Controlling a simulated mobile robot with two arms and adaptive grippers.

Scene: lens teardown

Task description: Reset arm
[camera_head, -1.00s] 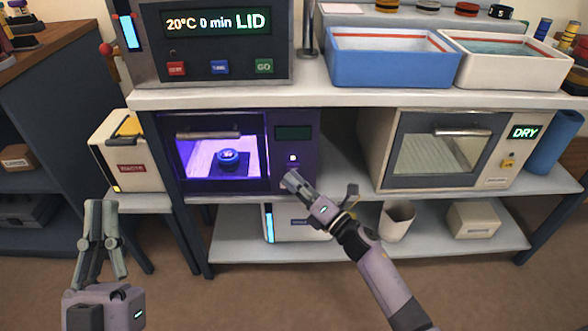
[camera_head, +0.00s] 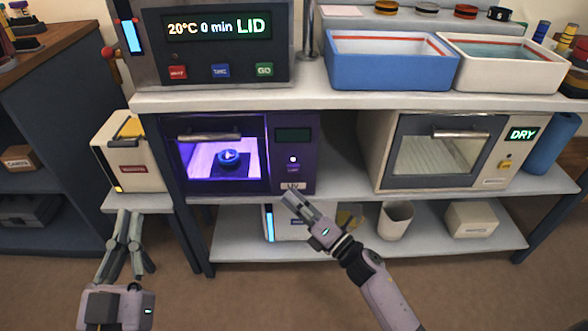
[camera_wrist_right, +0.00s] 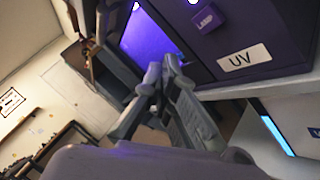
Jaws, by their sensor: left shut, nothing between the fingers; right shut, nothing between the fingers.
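My left gripper (camera_head: 130,214) is shut and empty at the lower left of the head view, in front of the shelf unit. My right gripper (camera_head: 289,196) is shut and empty, just below and in front of the purple UV box (camera_head: 309,150). It also shows in the right wrist view (camera_wrist_right: 165,75), with the fingers together near the UV label (camera_wrist_right: 243,60). The UV box is lit violet inside, and a round blue part (camera_head: 229,157) sits in it behind the window.
A white DRY oven (camera_head: 375,150) stands to the right on the same shelf. Blue (camera_head: 390,72) and white (camera_head: 520,75) trays stand above. A white cup (camera_head: 396,222) and a white box (camera_head: 472,220) are on the lower shelf. The floor in front is clear.

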